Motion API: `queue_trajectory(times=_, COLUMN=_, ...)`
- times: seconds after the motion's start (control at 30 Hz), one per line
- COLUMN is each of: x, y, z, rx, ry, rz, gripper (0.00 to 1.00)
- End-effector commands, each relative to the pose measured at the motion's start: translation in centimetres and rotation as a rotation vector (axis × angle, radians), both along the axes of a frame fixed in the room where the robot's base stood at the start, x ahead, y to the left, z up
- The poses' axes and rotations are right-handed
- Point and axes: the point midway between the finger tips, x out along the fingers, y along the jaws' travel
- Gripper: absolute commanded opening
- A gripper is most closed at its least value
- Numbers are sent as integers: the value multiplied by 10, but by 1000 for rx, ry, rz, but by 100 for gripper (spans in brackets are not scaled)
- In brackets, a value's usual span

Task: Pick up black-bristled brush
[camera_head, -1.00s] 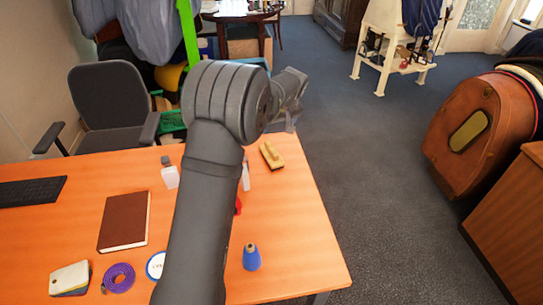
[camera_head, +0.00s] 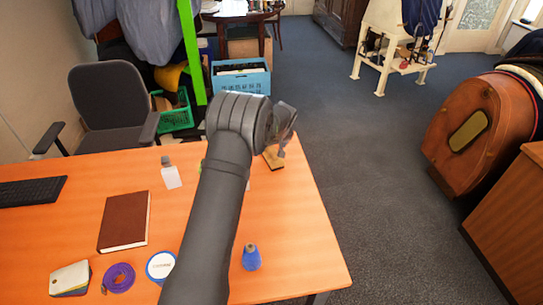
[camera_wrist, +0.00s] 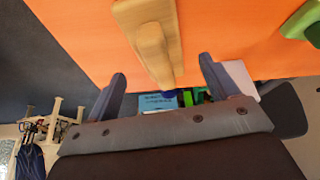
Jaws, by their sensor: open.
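The brush (camera_head: 273,161) lies on the orange desk near its far right edge, partly hidden behind my gripper. It is a pale wooden block with a raised wooden grip. Its bristles are not clearly visible. In the wrist view the brush (camera_wrist: 150,28) runs from the top edge toward the space between my fingers. My gripper (camera_wrist: 160,75) is open, its two grey fingers apart on either side of the grip's line. It also shows in the head view (camera_head: 283,143), over the brush. I see no contact, and the exact gap is unclear.
A green object (camera_wrist: 300,18) is right of the brush in the wrist view.

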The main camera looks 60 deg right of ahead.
Motion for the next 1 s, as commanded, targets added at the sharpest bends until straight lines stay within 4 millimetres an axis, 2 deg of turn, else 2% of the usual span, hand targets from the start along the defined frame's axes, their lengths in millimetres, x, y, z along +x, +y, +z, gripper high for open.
queue_trajectory(times=0.3, x=10, y=-5, z=-41, rx=0, ry=0, rz=1, gripper=80)
queue_trajectory(times=0.57, x=12, y=-7, z=-46, rx=0, ry=-1, rz=1, gripper=80)
queue_trajectory(times=0.6, x=12, y=-6, z=-46, rx=0, ry=-1, rz=1, gripper=78)
queue_trajectory(times=0.87, x=12, y=-6, z=-46, rx=0, ry=-1, rz=1, gripper=28)
queue_trajectory(times=1.0, x=12, y=-7, z=-46, rx=-1, ry=-1, rz=1, gripper=28)
